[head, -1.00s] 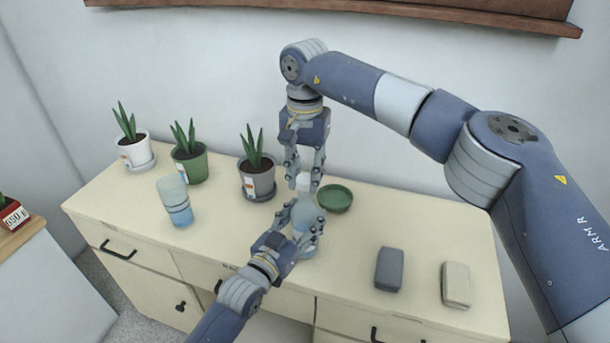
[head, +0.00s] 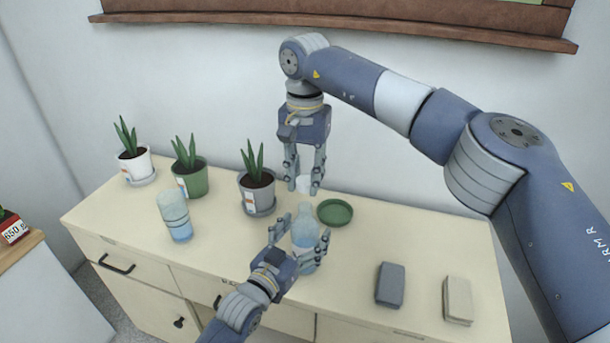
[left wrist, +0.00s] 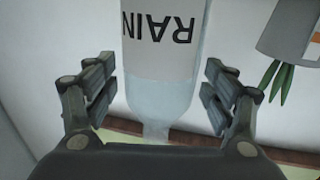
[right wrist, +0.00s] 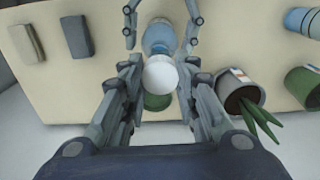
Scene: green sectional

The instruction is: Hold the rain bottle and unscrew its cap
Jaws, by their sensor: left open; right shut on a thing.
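The rain bottle (head: 305,240), pale blue and clear, stands upright on the cabinet top. In the left wrist view the bottle (left wrist: 163,45) appears upside down with its RAIN label. My left gripper (head: 299,236) is open, its fingers on either side of the bottle with gaps between. My right gripper (head: 304,184) points down from above, shut on the white cap (head: 304,183). The cap (right wrist: 160,74) also shows between its fingers in the right wrist view.
A green saucer (head: 335,212) lies just right of the bottle. Left stand a grey potted plant (head: 258,195), a green one (head: 190,178), a white one (head: 135,165) and blue cups (head: 175,215). Grey (head: 390,285) and beige (head: 457,299) blocks lie right.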

